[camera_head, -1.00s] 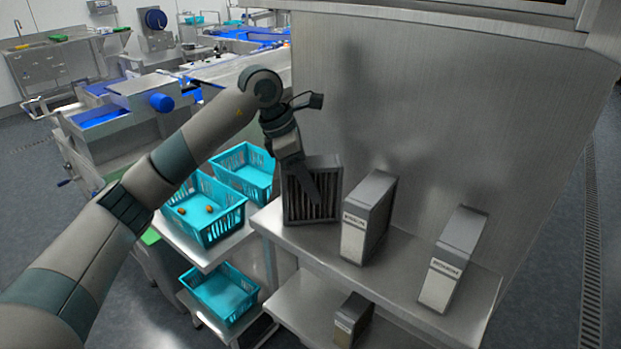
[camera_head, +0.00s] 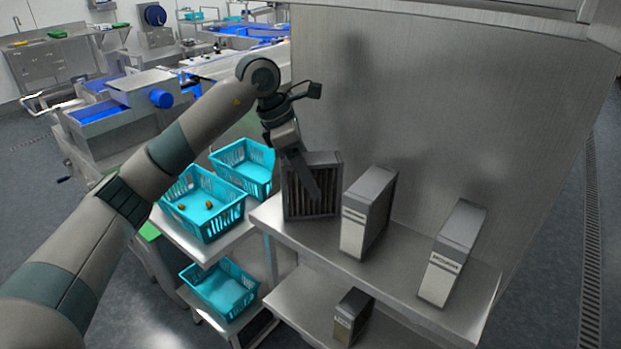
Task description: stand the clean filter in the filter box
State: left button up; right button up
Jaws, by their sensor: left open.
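A dark box with a slatted front (camera_head: 297,197) stands upright at the left end of the upper shelf. Two grey upright units with pale labels stand to its right: one close by (camera_head: 368,212) and one nearer the right end (camera_head: 452,252). The labels are too small to read, so I cannot tell which is the clean filter and which the filter box. My left gripper (camera_head: 314,186) is open, pointing down in front of the slatted box and hiding part of it. I cannot tell whether they touch. My right gripper is not in view.
The steel shelf (camera_head: 400,285) has bare gaps between the units. A small dark box (camera_head: 351,316) stands on the lower shelf. Teal baskets (camera_head: 203,226) are to the left, one holding dates. A tall steel panel (camera_head: 440,110) rises behind the shelf.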

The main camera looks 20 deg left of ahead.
pick_arm(q)
jog(key=b+v, duration=0.2)
jog(key=v, duration=0.3)
jog(key=shift+r, duration=0.2)
jog(key=shift+s+a+r, duration=0.2)
jog(key=shift+a+r, duration=0.05)
jog(key=shift+r, duration=0.3)
jog(key=shift+o, duration=0.4)
